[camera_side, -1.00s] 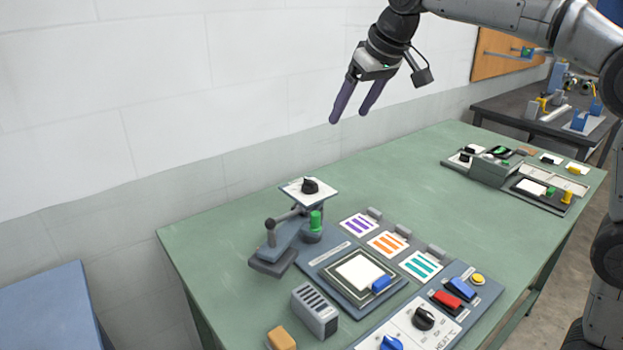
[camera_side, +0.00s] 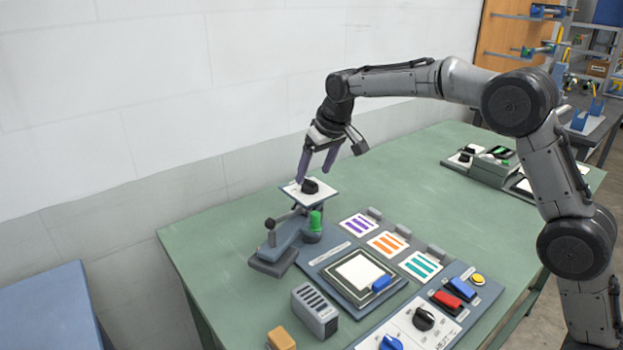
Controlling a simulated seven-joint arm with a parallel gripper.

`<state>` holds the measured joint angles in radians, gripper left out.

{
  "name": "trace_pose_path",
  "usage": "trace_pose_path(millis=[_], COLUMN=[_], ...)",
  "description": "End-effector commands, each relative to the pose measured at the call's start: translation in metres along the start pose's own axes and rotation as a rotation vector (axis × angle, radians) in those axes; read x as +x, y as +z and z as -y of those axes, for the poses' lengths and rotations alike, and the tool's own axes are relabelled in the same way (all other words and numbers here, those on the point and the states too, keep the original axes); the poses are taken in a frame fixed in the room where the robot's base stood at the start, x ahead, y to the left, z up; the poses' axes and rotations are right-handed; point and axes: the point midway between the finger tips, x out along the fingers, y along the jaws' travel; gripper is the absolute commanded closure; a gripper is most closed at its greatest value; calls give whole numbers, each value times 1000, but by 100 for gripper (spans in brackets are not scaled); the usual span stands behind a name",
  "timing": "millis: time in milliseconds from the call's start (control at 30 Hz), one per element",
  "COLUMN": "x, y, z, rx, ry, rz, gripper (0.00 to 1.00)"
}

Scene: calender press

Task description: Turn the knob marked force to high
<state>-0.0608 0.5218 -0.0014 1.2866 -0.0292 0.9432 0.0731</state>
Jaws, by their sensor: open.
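A small black knob (camera_side: 310,187) sits on a tilted white plate (camera_side: 325,196) on top of the grey press (camera_side: 282,243); its marking is too small to read. My gripper (camera_side: 313,176) is open and points down at this knob. Its purple fingers are at the knob, one to the left and one to the right and higher. I cannot tell whether they touch it. Another black knob (camera_side: 423,318) and a blue knob (camera_side: 391,343) are on the white panel at the front, where "HEAT °C" is printed.
A green cap (camera_side: 315,221) and a lever with a dark ball (camera_side: 270,224) are close below the plate. A square platen (camera_side: 353,275), colored striped cards (camera_side: 386,244), a slotted grey block (camera_side: 314,310) and a yellow block (camera_side: 281,339) share the green table (camera_side: 430,185). The table's middle right is clear.

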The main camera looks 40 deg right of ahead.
Motion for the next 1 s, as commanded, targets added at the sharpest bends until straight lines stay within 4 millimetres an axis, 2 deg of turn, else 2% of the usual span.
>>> trace_pose_path(millis=[100, 233, 633, 1000], x=[18, 30, 35, 34], y=[0, 0, 0, 0], z=[0, 0, 0, 0], rx=[0, 0, 0, 0], ry=[0, 1, 0, 0], rz=[1, 0, -2, -2], gripper=[19, 19, 21, 88])
